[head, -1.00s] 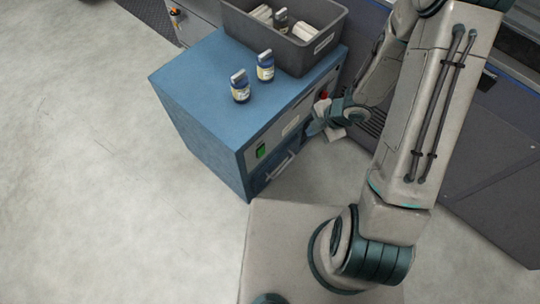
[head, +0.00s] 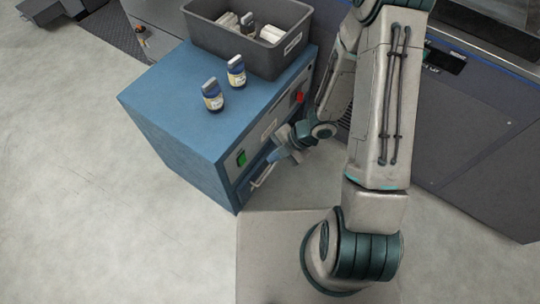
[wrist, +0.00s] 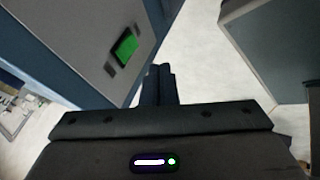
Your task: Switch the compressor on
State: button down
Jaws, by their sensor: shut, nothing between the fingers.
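The compressor is a blue box-shaped cabinet (head: 185,115) with a grey front panel. A green switch (head: 241,158) sits at the near end of the panel, and a red button (head: 299,97) sits toward the far end. I cannot tell the switch's position. In the wrist view the green switch (wrist: 125,47) is up and left of the fingers, in a dark frame. My gripper (head: 274,156) is shut and empty, in front of the panel, a little right of the green switch. Its fingers (wrist: 159,72) look apart from the switch.
A grey bin (head: 268,52) with white packs and a bottle stands on the cabinet top. A handle (head: 263,176) sticks out low on the front. A dark machine (head: 450,120) stands to the right. Floor at left is clear.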

aim_at(243, 160)
jog(key=w+a+f+b, duration=0.2)
jog(key=a+f+b, duration=0.1)
jog(key=a+f, duration=0.3)
jog(key=shift+a+f, duration=0.3)
jog(key=shift+a, duration=0.5)
